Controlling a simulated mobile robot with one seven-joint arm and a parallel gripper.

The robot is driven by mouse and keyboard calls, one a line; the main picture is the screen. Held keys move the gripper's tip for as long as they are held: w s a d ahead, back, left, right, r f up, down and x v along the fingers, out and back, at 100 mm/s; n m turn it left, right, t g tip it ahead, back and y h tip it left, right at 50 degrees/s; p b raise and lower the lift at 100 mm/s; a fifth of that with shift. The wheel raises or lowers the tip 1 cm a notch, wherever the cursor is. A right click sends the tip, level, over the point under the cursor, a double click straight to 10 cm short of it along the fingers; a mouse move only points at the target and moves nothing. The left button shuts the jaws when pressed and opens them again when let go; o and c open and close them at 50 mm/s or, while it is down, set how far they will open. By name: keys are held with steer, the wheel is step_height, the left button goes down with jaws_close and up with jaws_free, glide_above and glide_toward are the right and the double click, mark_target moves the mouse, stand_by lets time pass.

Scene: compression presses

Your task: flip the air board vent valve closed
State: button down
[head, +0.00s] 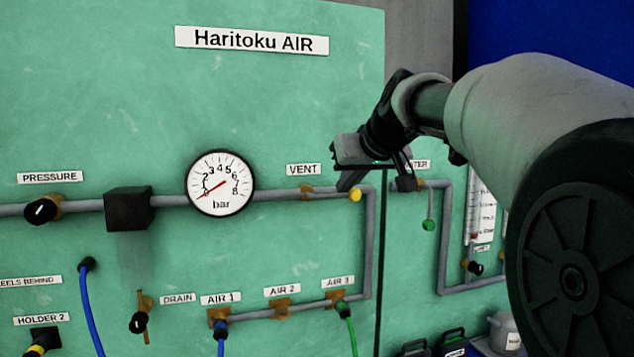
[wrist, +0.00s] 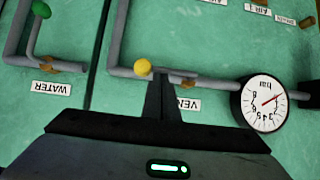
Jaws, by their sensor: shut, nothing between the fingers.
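The air board vent valve (head: 306,192) is a brass body on the grey pipe under the VENT label (head: 303,169). Its lever runs right, roughly along the pipe, and ends in a yellow knob (head: 355,195). In the wrist view the yellow knob (wrist: 143,67) lies just left of my fingertips, and the brass body (wrist: 190,84) shows to their right. My gripper (head: 345,184) is shut and empty, with its fingertips beside the knob and over part of the lever. I cannot tell whether they touch it. The fingers (wrist: 163,78) hide part of the lever and label.
A pressure gauge (head: 221,184) sits left of the valve, its red needle low on the scale. A WATER board with a green-knobbed lever (head: 429,224) is at the right, behind my arm. The green panel (head: 280,105) above the valve is clear up to the Haritoku AIR sign (head: 252,40).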

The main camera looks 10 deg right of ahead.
mark_target(351, 198)
steer(key=shift+d+f, duration=0.1)
steer(key=shift+f, duration=0.1)
steer(key=shift+d+f+m+y+b, duration=0.1)
steer(key=shift+f+m+y+b, duration=0.15)
steer(key=shift+m+y+b, duration=0.15)
steer(key=shift+w+d+f+m+y+b, duration=0.1)
steer(key=shift+d+f+m+y+b, duration=0.05)
steer(key=shift+f+m+y+b, duration=0.4)
steer(key=shift+d+f+m+y+b, duration=0.15)
steer(key=shift+f+m+y+b, duration=0.25)
steer(key=shift+f+b, duration=0.2)
steer(key=a+f+m+t+y+b, duration=0.1)
steer(key=a+f+m+y+b, duration=0.3)
steer(key=b, duration=0.8)
step_height(351, 198, down, 2)
steer(key=m+y, duration=0.3)
steer(key=shift+s+f+m, duration=0.25)
steer(key=shift+s+m, duration=0.1)
steer(key=shift+s, duration=0.05)
steer(key=shift+a+b, duration=0.1)
steer(key=shift+b, duration=0.25)
